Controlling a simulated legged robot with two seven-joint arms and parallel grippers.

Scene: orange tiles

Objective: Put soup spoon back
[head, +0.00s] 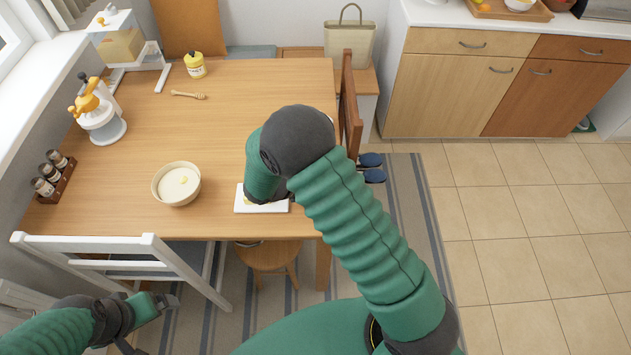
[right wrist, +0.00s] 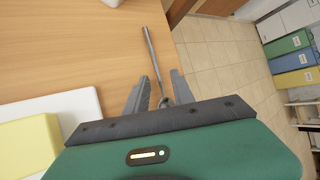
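In the right wrist view a thin grey metal spoon (right wrist: 151,55) lies over the wooden table near its edge, its long handle pointing away from me. My right gripper (right wrist: 158,88) is open, with its two fingers on either side of the spoon's near end, and gaps show beside it. In the head view the spoon and my right gripper are hidden behind my right arm. A white bowl (head: 178,185) with pale contents stands on the table, left of my right arm. My left gripper (head: 155,318) is low at the left, beside a white chair, away from the table top; its fingers are unclear.
A white board (head: 241,200) with a yellow block (right wrist: 28,145) lies left of my right gripper. A juicer (head: 100,118), spice rack (head: 55,180), honey dipper (head: 188,95) and yellow jar (head: 195,66) stand on the table (head: 250,90). A white chair (head: 95,252) stands at the front.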

